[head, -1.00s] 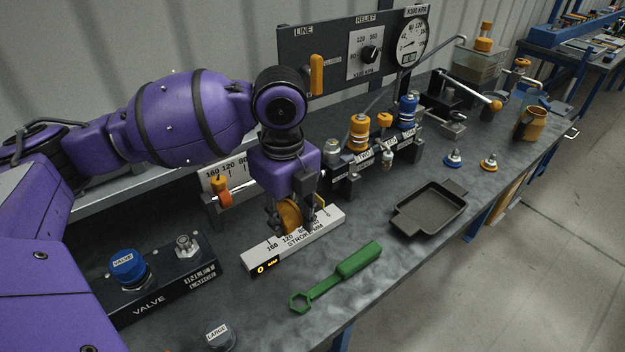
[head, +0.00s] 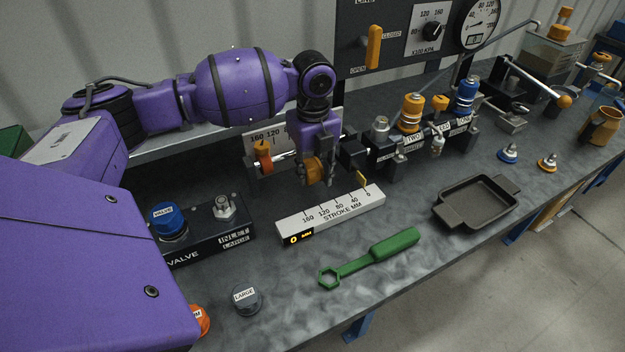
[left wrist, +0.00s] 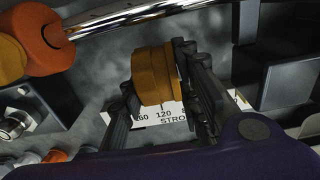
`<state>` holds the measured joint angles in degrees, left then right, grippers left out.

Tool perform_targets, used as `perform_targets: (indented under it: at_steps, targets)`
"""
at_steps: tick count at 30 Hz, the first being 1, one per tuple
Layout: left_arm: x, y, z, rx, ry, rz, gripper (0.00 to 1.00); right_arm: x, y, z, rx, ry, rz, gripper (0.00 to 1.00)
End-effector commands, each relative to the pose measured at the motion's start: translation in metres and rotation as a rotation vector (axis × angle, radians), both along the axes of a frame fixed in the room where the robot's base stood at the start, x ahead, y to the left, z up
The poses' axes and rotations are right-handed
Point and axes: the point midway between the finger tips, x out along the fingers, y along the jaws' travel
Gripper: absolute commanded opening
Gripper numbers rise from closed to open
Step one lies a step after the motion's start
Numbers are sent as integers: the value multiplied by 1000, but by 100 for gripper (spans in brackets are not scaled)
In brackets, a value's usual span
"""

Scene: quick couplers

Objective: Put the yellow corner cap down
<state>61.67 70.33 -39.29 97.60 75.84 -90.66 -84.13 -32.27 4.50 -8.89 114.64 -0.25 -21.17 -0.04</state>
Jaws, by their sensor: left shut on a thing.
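My left gripper (head: 318,180) is shut on the yellow-orange corner cap (head: 313,169), a short ridged round piece. In the left wrist view the cap (left wrist: 154,75) sits between the dark fingers (left wrist: 160,105). The gripper points down and appears just behind the white stroke scale (head: 330,217), with the cap apparently clear of the bench (head: 290,270). The fingers partly hide the cap. My right gripper is not in view.
A rod with an orange collar (head: 264,155) lies behind and left of the gripper. The valve block (head: 205,235) stands left. A green wrench (head: 370,258) and a black tray (head: 475,201) lie in front and right. Bare bench surrounds the wrench.

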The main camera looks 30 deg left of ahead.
Motion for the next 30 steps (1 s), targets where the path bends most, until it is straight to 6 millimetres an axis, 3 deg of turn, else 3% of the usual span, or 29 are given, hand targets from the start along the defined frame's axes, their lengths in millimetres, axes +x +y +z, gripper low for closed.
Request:
perform_targets:
  at_steps: [9, 20, 21, 25, 30]
  targets:
    - [4, 5, -38, 0, 0, 0, 5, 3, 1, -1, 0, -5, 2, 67]
    - [4, 4, -41, 0, 0, 0, 5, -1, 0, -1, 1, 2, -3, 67]
    - [4, 4, -41, 0, 0, 0, 33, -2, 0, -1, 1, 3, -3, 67]
    - [4, 4, -41, 0, 0, 0, 49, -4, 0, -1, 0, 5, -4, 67]
    - [4, 4, -41, 1, -1, 0, 49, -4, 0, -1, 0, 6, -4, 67]
